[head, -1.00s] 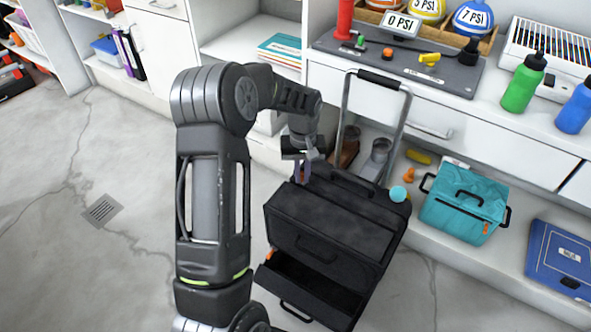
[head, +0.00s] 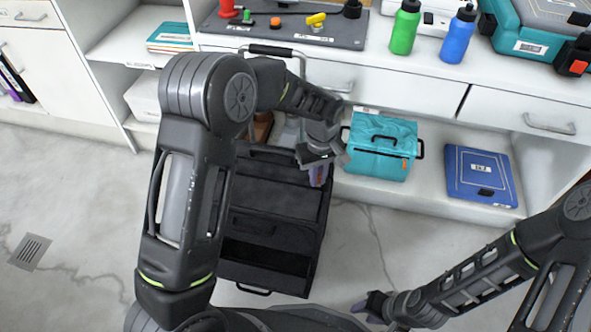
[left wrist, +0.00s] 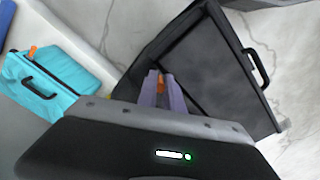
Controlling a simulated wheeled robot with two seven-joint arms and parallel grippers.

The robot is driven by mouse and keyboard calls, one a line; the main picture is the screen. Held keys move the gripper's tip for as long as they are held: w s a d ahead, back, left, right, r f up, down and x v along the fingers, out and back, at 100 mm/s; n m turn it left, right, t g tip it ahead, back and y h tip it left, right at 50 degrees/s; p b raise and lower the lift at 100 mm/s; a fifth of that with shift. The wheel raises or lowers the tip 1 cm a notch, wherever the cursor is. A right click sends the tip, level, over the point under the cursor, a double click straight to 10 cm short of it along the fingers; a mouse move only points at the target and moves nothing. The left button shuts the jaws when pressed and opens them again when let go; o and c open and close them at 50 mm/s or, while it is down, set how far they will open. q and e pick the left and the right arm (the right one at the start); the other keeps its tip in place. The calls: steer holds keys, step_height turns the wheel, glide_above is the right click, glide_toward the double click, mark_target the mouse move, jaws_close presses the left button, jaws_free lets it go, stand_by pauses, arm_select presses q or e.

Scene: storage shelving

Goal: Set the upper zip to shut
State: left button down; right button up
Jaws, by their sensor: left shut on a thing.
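A black wheeled case (head: 278,200) stands on the floor with its pull handle (head: 270,50) raised. Its lower front compartment (head: 265,258) gapes open. My left gripper (head: 318,176) is at the upper right side of the case. In the left wrist view its two purple fingers (left wrist: 161,95) are shut on a small orange zip pull (left wrist: 161,84), beside the dark case (left wrist: 215,75). The upper zip's track is too dark to make out. My right gripper (head: 374,306) is low at the front, away from the case; its opening is unclear.
A teal bag (head: 382,150) and a blue case (head: 481,178) lie on the low shelf at right. Green (head: 404,28) and blue bottles (head: 457,36) stand on the counter above. Bare floor (head: 350,240) lies right of the black case.

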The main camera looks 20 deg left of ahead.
arm_select(q)
steer(key=shift+w+d, duration=0.1)
steer(key=shift+d, duration=0.4)
steer(key=c, duration=1.5)
jaws_free()
steer(key=shift+d, duration=0.1)
steer(key=shift+r, duration=0.6)
step_height(320, 180, up, 7)
steer(key=shift+f+p, duration=0.2)
steer(key=shift+p, duration=0.8)
